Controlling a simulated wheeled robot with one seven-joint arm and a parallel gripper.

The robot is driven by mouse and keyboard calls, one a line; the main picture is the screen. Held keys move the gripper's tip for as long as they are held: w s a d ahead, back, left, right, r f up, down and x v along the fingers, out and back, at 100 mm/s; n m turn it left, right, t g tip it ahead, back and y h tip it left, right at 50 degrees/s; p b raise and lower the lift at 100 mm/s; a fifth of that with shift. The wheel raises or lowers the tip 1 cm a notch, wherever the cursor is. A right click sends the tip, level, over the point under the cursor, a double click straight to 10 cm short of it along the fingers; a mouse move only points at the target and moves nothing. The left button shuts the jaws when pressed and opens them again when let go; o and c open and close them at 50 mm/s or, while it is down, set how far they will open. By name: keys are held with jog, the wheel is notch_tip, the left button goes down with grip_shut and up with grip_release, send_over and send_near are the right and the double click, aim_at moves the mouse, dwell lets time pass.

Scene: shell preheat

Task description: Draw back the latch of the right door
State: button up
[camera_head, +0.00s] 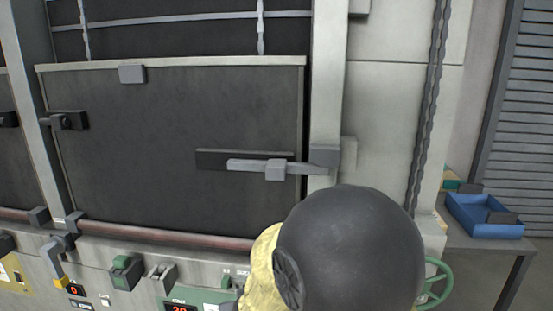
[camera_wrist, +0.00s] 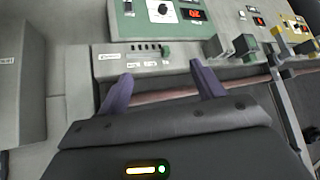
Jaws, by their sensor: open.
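The right door (camera_head: 180,150) is a large dark panel with a pale frame and looks closed in the head view. Its latch (camera_head: 245,165) is a grey horizontal bar with a small block handle (camera_head: 275,170) on a dark plate. The bar's right end reaches the bracket (camera_head: 323,158) on the door post. In the wrist view my gripper (camera_wrist: 157,86) is open, with two purple fingers apart and nothing visible between them. It faces the control panel and a reddish pipe, and the latch is not seen there. In the head view my arm hides the gripper.
A green control panel (camera_wrist: 143,22) with a dial and red display sits below the door. A reddish pipe (camera_head: 165,234) runs along the door's bottom edge. Levers (camera_head: 158,277) stick out below it. A blue tray (camera_head: 485,215) stands on a table at the right.

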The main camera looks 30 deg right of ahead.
jog(key=w+d+r+m+t+h+p, duration=0.25)
jog(key=w+d+r+t+h, duration=0.35)
jog(key=r, duration=0.4)
notch_tip(320, 180, up, 11)
jog(key=s+d+m+t+h, duration=0.1)
jog(key=d+m+t+h, duration=0.1)
jog(key=t+h, duration=0.2)
jog(key=shift+s+d+t+h, duration=0.2)
jog(key=shift+s+t+h, duration=0.1)
jog(key=shift+h, duration=0.7)
